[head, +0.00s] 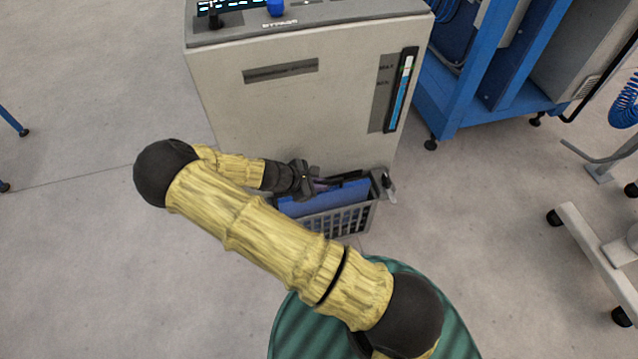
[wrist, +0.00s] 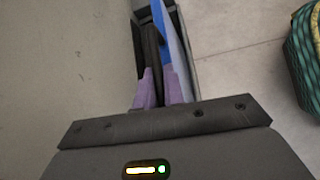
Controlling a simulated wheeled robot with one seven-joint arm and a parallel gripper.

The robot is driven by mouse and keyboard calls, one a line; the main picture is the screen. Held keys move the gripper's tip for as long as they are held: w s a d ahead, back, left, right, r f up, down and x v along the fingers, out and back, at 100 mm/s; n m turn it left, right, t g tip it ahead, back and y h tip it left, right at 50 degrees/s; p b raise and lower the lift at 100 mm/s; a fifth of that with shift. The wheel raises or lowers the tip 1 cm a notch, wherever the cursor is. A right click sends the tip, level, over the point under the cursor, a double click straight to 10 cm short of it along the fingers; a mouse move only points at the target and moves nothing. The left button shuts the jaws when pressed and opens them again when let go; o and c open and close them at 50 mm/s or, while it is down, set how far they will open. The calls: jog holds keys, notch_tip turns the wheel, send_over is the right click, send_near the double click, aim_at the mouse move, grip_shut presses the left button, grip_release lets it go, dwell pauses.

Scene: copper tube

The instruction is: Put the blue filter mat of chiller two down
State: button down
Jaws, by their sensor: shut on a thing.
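The blue filter mat (head: 322,200) stands on edge in a grey slatted basket (head: 345,222) at the foot of a beige cabinet. In the wrist view the mat (wrist: 168,35) shows as a narrow blue strip beside a dark strip. The lower part of the mat is hidden by the basket's slats. I cannot tell whether the mat touches the basket floor.
The beige cabinet (head: 290,115) rises right behind the basket, with a level gauge (head: 401,90) on its front. A blue frame on castors (head: 470,100) stands to the right.

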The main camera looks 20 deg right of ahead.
jog(key=shift+f, duration=0.5)
jog(key=c, duration=1.5)
grip_release()
jog(key=shift+r, duration=0.55)
jog(key=p+v, duration=0.3)
jog(key=v, duration=0.9)
jog(key=shift+p, duration=0.35)
